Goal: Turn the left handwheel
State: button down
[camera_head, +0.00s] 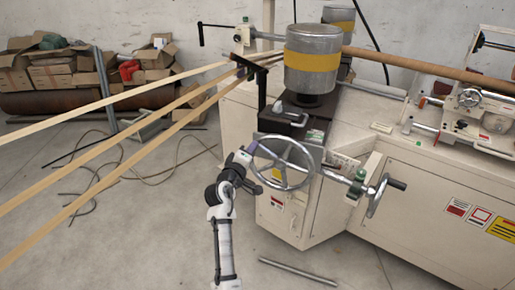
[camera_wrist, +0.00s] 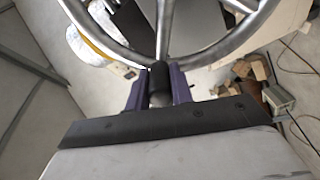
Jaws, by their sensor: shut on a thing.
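The left handwheel (camera_head: 289,161) is a large silver spoked wheel on the front of the cream machine. It fills the top of the wrist view (camera_wrist: 200,55), where its rim and spokes show. My gripper (camera_head: 247,154) is at the wheel's left edge. In the wrist view, the purple fingers of my gripper (camera_wrist: 159,88) are shut on the wheel's black handle (camera_wrist: 158,76), one on each side. In the head view the handle is mostly hidden by the gripper.
A second, smaller handwheel (camera_head: 376,196) with a black handle stands to the right. A silver drum with a yellow band (camera_head: 312,62) stands above the left wheel. Long pale strips (camera_head: 110,140) run in from the left. A metal rod (camera_head: 298,271) lies on the floor.

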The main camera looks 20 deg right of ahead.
notch_tip(320, 180, down, 10)
jog(key=w+a+n, duration=0.1)
jog(key=n, duration=0.9)
jog(key=shift+a+r+p, duration=0.25)
jog(key=shift+a+p, duration=0.05)
jog(key=shift+n, duration=0.3)
jog(key=c, duration=1.3)
grip_release()
jog(key=shift+o, duration=0.3)
